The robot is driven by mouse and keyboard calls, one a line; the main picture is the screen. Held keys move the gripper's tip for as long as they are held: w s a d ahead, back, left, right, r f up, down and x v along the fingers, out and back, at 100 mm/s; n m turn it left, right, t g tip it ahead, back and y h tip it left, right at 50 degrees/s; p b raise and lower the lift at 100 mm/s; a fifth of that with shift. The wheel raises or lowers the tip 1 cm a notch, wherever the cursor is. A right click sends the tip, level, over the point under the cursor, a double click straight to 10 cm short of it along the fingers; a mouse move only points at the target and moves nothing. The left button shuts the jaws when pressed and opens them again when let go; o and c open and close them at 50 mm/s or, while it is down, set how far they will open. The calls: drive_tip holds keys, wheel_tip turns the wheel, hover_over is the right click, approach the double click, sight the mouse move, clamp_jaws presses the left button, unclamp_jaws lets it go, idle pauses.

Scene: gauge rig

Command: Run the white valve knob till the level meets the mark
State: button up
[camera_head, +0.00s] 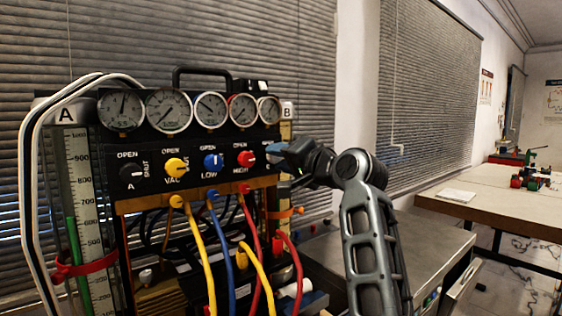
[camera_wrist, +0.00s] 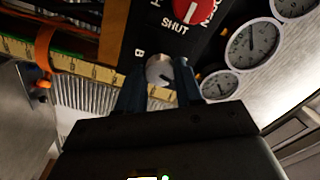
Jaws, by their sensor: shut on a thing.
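The white valve knob (camera_wrist: 160,70) sits beside the letter B on the black panel, between the two blue fingers of my gripper (camera_wrist: 158,86), which is shut on it. In the head view my gripper (camera_head: 276,149) reaches the panel's right end and hides the knob. Column B (camera_wrist: 95,70) shows as a pale yellow scale with green (camera_wrist: 68,47) along part of it and an orange band (camera_wrist: 44,46) around it. I cannot tell exactly where the green ends against the band. Column A (camera_head: 84,190) holds green liquid, with a red band (camera_head: 85,268) lower down.
The gauge panel (camera_head: 200,145) carries several dials and black, yellow, blue and red knobs. Coloured hoses (camera_head: 200,250) hang below it. A grey cabinet (camera_head: 330,250) stands under my arm. A table (camera_head: 480,190) is at the far right.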

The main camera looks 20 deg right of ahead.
drive_tip(key=shift+f+n, duration=0.1)
drive_tip(key=shift+n, duration=1.1)
drive_tip(key=shift+b, duration=0.3)
drive_tip(key=o, duration=1)
drive_tip(key=shift+o, duration=0.2)
drive_tip(key=b+v, duration=0.1)
drive_tip(key=v, duration=0.6)
drive_tip(key=shift+s, duration=0.35)
